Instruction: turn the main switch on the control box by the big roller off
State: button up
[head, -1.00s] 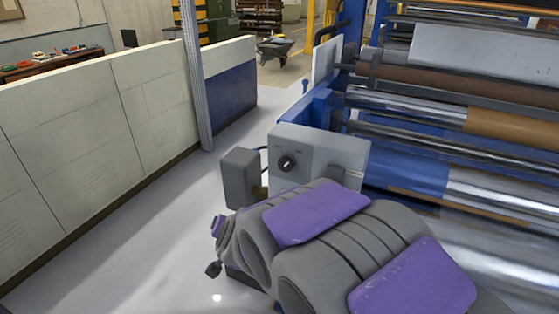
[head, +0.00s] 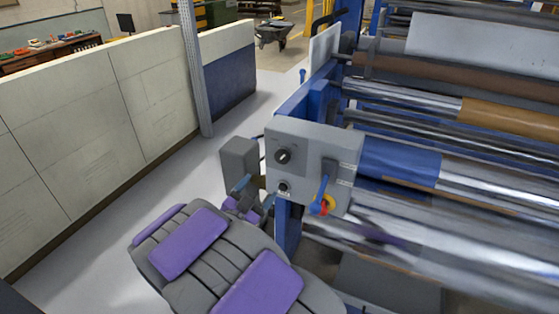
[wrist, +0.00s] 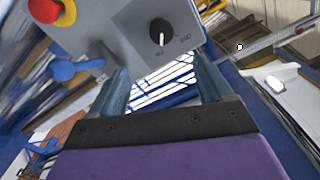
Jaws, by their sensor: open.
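The grey control box (head: 312,150) stands at the left end of the roller machine. A black rotary knob (head: 283,156) with a pale mark sits on its upper left face, and a smaller knob (head: 284,187) is below it. I cannot tell for sure which is the main switch. My gripper (head: 254,196) is open and empty at the box's lower left. In the wrist view, the black knob (wrist: 161,32) appears beyond and between the open fingers (wrist: 162,88), apart from them.
A smaller grey box (head: 238,160) is left of the control box, near my gripper. Long rollers (head: 480,185) fill the right side. A low pale partition (head: 90,125) runs along the left, with open floor (head: 110,262) in front of it.

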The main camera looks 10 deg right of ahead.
aim_at(280, 160)
jog(key=b+x, duration=0.1)
jog(key=x, duration=1.2)
jog(key=shift+w+d+f, duration=0.1)
jog(key=shift+w+d, duration=0.1)
jog(key=shift+w, duration=0.2)
jog(key=shift+w+d, duration=0.15)
jog(key=shift+w, duration=0.5)
jog(key=shift+d, duration=0.1)
jog(key=c, duration=1.1)
jog(key=shift+o, duration=0.2)
